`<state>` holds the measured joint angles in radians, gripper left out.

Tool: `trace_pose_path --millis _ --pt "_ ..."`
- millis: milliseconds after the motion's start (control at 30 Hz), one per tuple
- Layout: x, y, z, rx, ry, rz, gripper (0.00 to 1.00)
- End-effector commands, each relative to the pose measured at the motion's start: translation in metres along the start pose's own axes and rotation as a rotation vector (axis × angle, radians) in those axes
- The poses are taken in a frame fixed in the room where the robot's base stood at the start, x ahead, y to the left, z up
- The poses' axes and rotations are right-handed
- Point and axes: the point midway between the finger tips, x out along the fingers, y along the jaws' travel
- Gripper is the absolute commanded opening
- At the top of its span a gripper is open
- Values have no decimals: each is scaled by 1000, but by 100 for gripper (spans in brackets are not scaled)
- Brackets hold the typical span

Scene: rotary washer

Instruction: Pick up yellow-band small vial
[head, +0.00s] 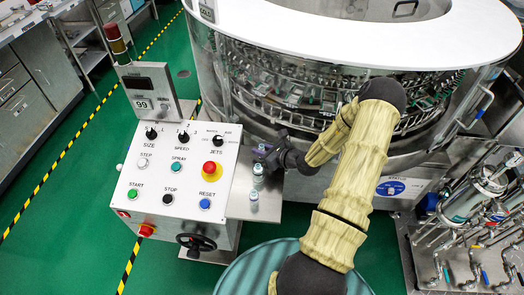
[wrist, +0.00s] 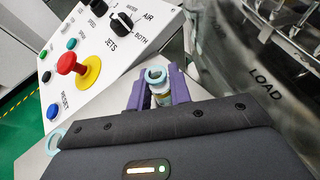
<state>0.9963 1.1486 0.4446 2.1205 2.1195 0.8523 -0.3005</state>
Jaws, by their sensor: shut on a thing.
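A small clear vial with a teal rim (wrist: 156,77) stands between the purple fingers of my gripper (wrist: 160,91) in the wrist view. A yellowish patch shows just below its rim; its lower part is hidden by the gripper body. My gripper is shut on this vial. In the head view my gripper (head: 265,152) is at the steel shelf right of the control panel, with the held vial (head: 258,170) at its fingers. A second small vial (head: 254,200) stands nearer on the shelf, apart from the gripper. Its teal rim (wrist: 57,138) shows at the left in the wrist view.
The control panel (head: 178,175) with knobs and buttons stands close left of the shelf (head: 238,205). The round washer (head: 330,75) with its white top rises behind my gripper. A handwheel (head: 196,243) sits below the panel. Piping (head: 485,220) stands at the right.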

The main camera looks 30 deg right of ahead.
Motion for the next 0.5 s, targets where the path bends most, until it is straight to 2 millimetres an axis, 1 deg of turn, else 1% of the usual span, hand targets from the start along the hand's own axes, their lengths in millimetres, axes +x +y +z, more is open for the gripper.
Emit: trace_pose_path --millis 133,267,500 --pt "-4 -1 10 -3 -1 -1 0" --pt "-11 -1 26 -4 0 -3 0" --pt "-27 -1 64 -6 -2 -3 0"
